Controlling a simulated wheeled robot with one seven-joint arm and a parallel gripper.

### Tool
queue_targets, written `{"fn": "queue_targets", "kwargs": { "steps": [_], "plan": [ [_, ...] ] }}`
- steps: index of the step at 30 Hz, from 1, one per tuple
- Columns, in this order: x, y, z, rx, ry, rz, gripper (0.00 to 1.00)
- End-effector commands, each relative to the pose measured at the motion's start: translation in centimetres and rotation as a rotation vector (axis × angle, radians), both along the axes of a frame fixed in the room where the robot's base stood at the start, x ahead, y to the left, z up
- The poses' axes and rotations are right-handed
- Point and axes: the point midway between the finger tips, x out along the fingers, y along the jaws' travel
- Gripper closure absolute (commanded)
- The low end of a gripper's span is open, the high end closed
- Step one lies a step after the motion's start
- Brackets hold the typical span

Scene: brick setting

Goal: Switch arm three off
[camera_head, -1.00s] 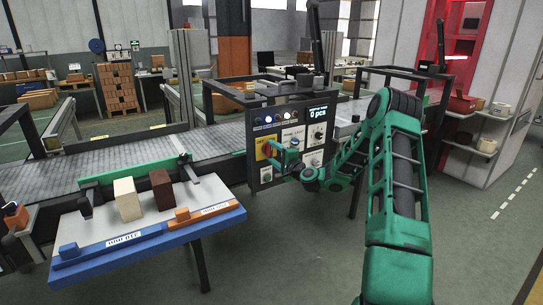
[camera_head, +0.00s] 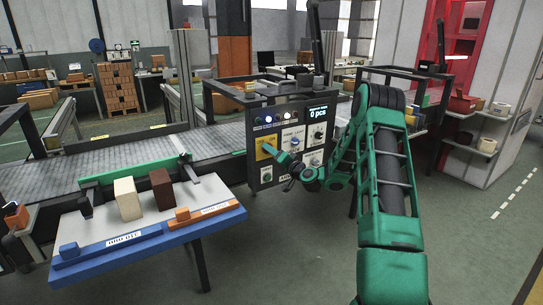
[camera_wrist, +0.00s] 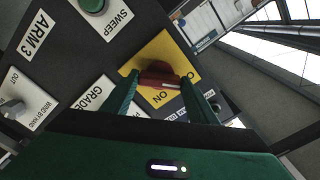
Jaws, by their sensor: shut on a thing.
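A dark red switch handle (camera_wrist: 160,79) sits on a yellow plate (camera_wrist: 160,48) in the wrist view. My gripper (camera_wrist: 159,82) is shut on this handle, one green finger at each end. An ARM 3 label (camera_wrist: 36,35) is on the same dark panel at upper left. In the head view, my gripper (camera_head: 272,151) is at the left part of the control panel (camera_head: 282,171), in front of the yellow plate (camera_head: 259,147), and hides the handle.
A green SWEEP button (camera_wrist: 93,4), a GRADE label (camera_wrist: 93,94) and a grey knob (camera_wrist: 12,108) are close by on the panel. A conveyor (camera_head: 130,151) runs behind it. A blue-edged table (camera_head: 110,238) with blocks stands left. Floor at right is clear.

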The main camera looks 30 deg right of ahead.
Motion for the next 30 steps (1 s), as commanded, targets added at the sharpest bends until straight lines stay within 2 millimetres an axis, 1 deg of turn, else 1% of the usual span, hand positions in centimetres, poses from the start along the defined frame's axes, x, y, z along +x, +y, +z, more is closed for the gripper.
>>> {"fn": "queue_targets", "kwargs": {
  "steps": [1,9,20,21,23,30],
  "plan": [
    [-0.12,0.30,-0.60,-0.012,0.011,0.006,0.69],
    [-0.12,0.27,-0.63,-0.058,0.010,0.005,0.69],
    [-0.11,0.25,-0.63,-0.061,0.009,0.005,0.69],
    [-0.11,0.25,-0.63,-0.061,0.009,0.005,0.42],
    [-0.10,0.24,-0.58,-0.061,0.008,0.004,0.28],
    [-0.04,0.09,-0.27,-0.062,0.003,0.002,0.28]
  ]
}}
